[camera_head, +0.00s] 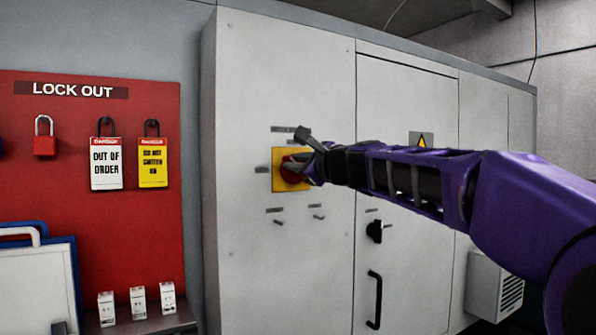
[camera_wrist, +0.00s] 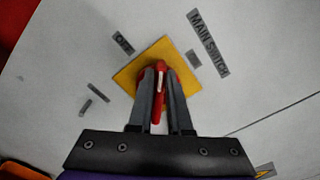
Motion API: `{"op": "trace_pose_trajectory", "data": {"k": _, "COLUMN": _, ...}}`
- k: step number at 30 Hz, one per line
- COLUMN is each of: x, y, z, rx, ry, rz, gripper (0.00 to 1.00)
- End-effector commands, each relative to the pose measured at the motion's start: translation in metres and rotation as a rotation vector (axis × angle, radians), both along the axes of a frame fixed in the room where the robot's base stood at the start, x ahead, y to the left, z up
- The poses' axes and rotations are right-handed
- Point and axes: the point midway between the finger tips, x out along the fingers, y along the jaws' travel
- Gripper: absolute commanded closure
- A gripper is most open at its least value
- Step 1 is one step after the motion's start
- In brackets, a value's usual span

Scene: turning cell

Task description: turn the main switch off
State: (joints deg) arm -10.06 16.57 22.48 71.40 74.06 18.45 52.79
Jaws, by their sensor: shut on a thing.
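The main switch is a red rotary handle (camera_head: 290,172) on a yellow square plate (camera_head: 279,184), set on the grey cabinet front. In the wrist view the red handle (camera_wrist: 158,96) stands between the two fingers, with a pale mark along it, on the yellow plate (camera_wrist: 131,77). My gripper (camera_head: 304,157) reaches in from the right and is shut on the red handle; it also shows in the wrist view (camera_wrist: 160,88). A label reading MAIN SWITCH (camera_wrist: 208,43) and a smaller label (camera_wrist: 122,43) sit by the plate. The fingers hide part of the handle.
A red lock-out board (camera_head: 60,200) with a red padlock (camera_head: 44,145) and two hanging tags (camera_head: 106,164) is left of the cabinet (camera_head: 280,80). Small toggles (camera_head: 279,222) sit below the switch. A black door handle (camera_head: 374,300) and black knob (camera_head: 375,231) stick out to the right.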

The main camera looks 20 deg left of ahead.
Motion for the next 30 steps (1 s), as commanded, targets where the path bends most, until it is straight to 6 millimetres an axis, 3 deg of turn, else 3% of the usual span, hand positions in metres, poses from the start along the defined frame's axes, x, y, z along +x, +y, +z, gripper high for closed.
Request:
{"op": "trace_pose_trajectory", "data": {"k": 18, "x": -0.005, "y": 0.004, "z": -0.014, "rx": -0.355, "ry": -0.418, "rz": -0.001, "gripper": 1.00}}
{"op": "trace_pose_trajectory", "data": {"k": 30, "x": -0.005, "y": 0.004, "z": -0.017, "rx": -0.473, "ry": -0.556, "rz": -0.002, "gripper": 1.00}}
